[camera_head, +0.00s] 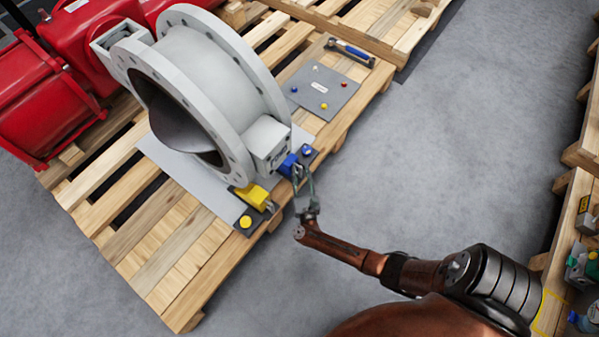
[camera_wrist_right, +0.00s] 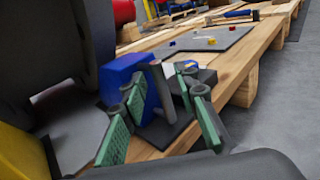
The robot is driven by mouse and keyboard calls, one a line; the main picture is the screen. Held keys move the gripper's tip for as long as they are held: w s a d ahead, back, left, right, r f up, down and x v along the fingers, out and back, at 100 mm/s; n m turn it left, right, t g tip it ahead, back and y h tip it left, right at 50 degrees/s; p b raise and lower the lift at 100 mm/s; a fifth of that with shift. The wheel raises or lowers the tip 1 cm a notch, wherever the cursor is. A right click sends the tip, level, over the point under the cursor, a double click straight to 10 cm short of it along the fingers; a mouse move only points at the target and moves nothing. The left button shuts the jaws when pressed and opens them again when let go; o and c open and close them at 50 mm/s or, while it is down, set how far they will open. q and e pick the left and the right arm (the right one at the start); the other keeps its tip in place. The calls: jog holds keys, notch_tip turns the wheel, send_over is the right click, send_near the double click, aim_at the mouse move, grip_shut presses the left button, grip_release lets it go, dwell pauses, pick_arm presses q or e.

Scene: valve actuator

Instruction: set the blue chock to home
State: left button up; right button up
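The blue chock (camera_head: 289,166) sits at the foot of the big grey valve, against its lower flange side. In the right wrist view the blue chock (camera_wrist_right: 126,76) shows a grey upright handle (camera_wrist_right: 160,90) on its right side. My right gripper (camera_head: 304,184) is at the chock. In the wrist view its green-padded fingers (camera_wrist_right: 161,92) stand apart on either side of the handle, with gaps visible. A dark plate with a blue dot (camera_head: 307,151) lies just beyond the chock; it also shows in the wrist view (camera_wrist_right: 191,66). My left gripper is not in view.
The grey valve (camera_head: 222,75) stands on a wooden pallet (camera_head: 165,240). A yellow chock (camera_head: 255,196) and a plate with a yellow dot (camera_head: 245,222) are nearby. Open floor is right.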

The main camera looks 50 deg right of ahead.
jog(key=shift+c, duration=0.3)
grip_shut()
dwell(0.5)
